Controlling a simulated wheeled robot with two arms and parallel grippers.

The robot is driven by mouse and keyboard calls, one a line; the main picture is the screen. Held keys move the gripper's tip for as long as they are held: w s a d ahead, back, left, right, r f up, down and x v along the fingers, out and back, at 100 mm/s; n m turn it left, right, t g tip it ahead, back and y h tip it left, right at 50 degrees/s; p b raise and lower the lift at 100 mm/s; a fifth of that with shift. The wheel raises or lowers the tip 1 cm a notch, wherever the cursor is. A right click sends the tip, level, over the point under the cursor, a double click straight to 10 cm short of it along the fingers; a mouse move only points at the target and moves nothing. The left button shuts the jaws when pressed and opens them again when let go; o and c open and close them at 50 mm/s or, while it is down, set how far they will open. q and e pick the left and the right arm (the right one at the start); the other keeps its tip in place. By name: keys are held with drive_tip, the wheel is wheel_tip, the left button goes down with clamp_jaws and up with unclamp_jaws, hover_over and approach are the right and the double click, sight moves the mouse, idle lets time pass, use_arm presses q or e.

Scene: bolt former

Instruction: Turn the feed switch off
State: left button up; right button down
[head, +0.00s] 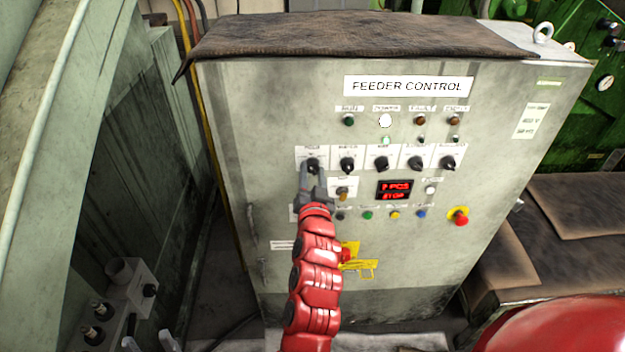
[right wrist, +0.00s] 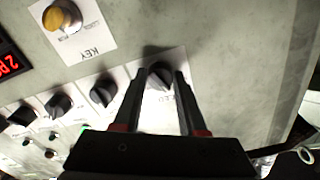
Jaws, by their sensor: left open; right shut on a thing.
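The feed switch is a black rotary knob on a white label, leftmost in the row of knobs on the grey feeder control cabinet (head: 270,120). In the head view it is largely covered by my right gripper (head: 312,168). In the right wrist view the feed switch (right wrist: 160,74) sits between the two dark fingertips of my right gripper (right wrist: 161,76), with its label partly hidden. The right gripper is shut on it. My left gripper (head: 149,343) shows only as two pale fingertips, apart and empty, at the bottom left edge. The knob's exact pointing is hard to tell.
More black knobs (head: 382,163) continue to the right of the feed switch. Below are a key switch (head: 343,193), a red display (head: 395,189) reading STOP, small buttons and a red emergency stop (head: 460,217). A green machine wall (head: 120,120) stands at left.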

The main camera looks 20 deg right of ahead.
drive_tip(key=shift+m+b, duration=0.6)
drive_tip(key=shift+m, duration=1.5)
drive_tip(key=shift+c, duration=2.3)
unclamp_jaws()
drive_tip(key=shift+s+a, duration=0.15)
drive_tip(key=shift+s, duration=0.1)
drive_tip(key=p+v, duration=1.1)
drive_tip(key=v, duration=0.5)
drive_tip(key=shift+s, duration=0.4)
